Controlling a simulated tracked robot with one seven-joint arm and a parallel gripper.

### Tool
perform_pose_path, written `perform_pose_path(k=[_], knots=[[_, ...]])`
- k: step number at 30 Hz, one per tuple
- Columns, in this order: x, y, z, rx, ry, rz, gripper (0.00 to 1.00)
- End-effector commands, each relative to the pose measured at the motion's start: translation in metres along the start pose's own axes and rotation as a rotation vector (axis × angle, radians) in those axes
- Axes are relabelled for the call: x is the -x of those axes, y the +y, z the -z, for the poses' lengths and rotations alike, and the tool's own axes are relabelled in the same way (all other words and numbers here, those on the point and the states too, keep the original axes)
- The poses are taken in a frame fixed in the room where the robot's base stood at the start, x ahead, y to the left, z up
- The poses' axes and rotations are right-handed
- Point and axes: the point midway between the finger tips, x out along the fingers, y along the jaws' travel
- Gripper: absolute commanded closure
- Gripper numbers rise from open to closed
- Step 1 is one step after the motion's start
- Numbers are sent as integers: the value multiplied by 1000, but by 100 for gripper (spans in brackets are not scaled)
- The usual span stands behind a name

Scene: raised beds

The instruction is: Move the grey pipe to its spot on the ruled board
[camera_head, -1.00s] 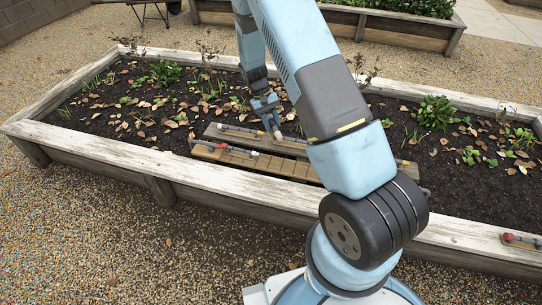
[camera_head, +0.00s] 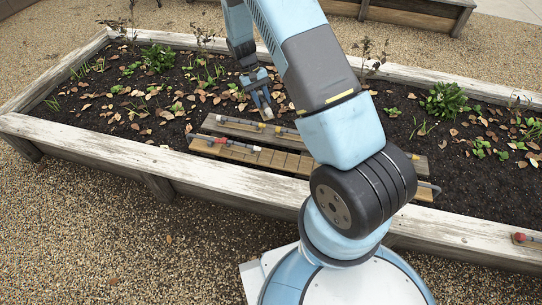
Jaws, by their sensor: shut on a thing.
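My gripper (camera_head: 264,106) is over the soil of the raised bed, just behind the two wooden boards. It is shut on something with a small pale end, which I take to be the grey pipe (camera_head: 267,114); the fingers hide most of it. The front board, with lines across it, looks like the ruled board (camera_head: 285,161). A pipe piece with red parts (camera_head: 225,142) lies on its left part.
A back board (camera_head: 210,125) bears another thin greyish pipe piece (camera_head: 240,122). A red-ended piece (camera_head: 525,239) lies on the front rim (camera_head: 110,148) at far right. Leaves and plants (camera_head: 158,58) surround the boards. Bare soil shows at right.

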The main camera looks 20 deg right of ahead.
Motion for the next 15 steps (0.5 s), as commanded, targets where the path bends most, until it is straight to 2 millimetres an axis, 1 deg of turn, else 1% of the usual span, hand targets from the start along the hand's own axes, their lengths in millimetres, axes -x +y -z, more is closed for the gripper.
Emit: perform_pose_path(k=[1, 3, 5, 8, 11, 14, 15], knots=[[-1, 7, 0, -10, -2, 3, 98], [-2, 12, 0, -17, -4, 6, 98], [-4, 14, 0, -19, -5, 7, 98], [-14, 16, -2, 0, -3, -1, 98], [-38, 16, -5, 62, 6, -26, 98], [-72, 17, -12, 167, 26, -68, 98], [-87, 16, -16, 218, 37, -89, 98]])
